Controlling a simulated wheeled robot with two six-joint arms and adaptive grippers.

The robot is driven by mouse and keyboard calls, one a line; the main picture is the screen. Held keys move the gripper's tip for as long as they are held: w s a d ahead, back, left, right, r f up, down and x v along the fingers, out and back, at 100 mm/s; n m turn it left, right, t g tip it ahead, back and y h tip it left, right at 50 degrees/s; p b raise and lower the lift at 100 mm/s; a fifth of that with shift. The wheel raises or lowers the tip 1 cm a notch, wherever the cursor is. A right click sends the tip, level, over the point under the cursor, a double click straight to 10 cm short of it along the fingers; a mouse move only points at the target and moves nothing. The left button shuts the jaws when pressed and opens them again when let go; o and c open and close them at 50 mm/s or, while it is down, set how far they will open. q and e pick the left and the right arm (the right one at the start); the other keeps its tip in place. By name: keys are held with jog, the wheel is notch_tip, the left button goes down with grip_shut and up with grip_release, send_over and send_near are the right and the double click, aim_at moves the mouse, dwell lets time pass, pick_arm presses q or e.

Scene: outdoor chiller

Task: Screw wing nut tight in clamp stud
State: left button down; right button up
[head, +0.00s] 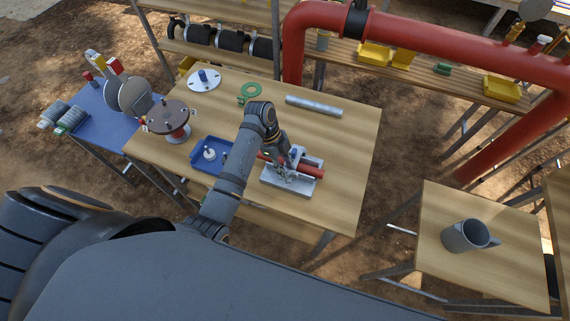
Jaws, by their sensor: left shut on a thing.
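A grey clamp fixture (306,159) stands on the wooden table, with a red pipe (312,171) lying through it. My left gripper (280,168) reaches down over the left side of the clamp, fingers pointing at it. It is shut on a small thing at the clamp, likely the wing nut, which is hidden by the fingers. The clamp stud is not clear at this size; I cannot tell how far the nut sits on it. My right gripper is not in view.
A blue tray (205,172) with a white part sits left of the clamp. A grey pipe (314,105), green ring (251,89) and white flange (204,79) lie behind. A red-brown flanged part (167,116) stands at the left. The table's right side is clear.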

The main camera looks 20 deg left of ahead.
pick_arm(q)
jog(key=shift+f, duration=0.1)
jog(key=c, duration=1)
grip_release()
jog(key=shift+o, duration=0.3)
